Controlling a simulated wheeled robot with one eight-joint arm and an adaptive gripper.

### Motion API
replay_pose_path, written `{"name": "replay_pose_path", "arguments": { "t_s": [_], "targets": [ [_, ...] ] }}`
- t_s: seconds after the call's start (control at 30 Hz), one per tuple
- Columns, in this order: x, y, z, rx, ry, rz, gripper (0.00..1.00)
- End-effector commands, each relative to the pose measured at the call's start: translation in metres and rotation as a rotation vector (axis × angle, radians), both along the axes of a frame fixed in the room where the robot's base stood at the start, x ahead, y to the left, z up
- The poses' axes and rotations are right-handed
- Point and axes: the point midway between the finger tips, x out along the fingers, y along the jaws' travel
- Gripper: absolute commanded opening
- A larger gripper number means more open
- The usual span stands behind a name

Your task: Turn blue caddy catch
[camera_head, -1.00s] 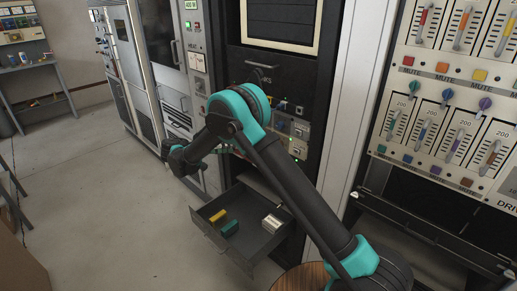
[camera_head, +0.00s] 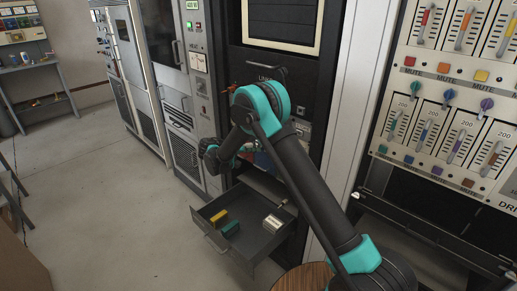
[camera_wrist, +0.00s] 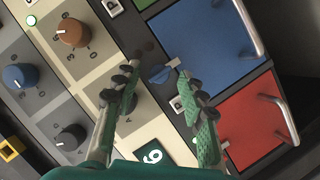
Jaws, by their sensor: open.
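In the wrist view, the blue caddy (camera_wrist: 207,47) is a flat blue panel with a metal handle at its right. A small blue catch (camera_wrist: 160,75) sits by its lower left corner. My gripper (camera_wrist: 157,92) is open, with its green and black fingers on either side of the catch in the picture. I cannot tell whether either finger touches it. In the head view, the arm hides most of the panel, and my gripper (camera_head: 246,149) is partly hidden at the rack front above the open drawer.
A red caddy (camera_wrist: 250,120) with a handle is beside the blue one. A brown knob (camera_wrist: 72,32) and a blue knob (camera_wrist: 20,76) are to the left. Below the arm, an open drawer (camera_head: 251,249) juts out, holding several small blocks.

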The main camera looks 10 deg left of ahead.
Motion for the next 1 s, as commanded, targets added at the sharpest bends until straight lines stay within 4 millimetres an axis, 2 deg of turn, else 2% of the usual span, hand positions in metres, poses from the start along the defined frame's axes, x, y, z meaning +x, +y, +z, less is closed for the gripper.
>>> {"name": "replay_pose_path", "arguments": {
  "t_s": [0.17,0.5,1.0],
  "targets": [
    [-0.0001,0.0001,0.0,0.0,0.0,0.0,0.41],
    [-0.0002,0.0003,-0.0001,0.0,0.0,0.0,0.0],
    [0.0001,0.0012,-0.0015,-0.073,0.058,-0.001,0.0]
  ]
}}
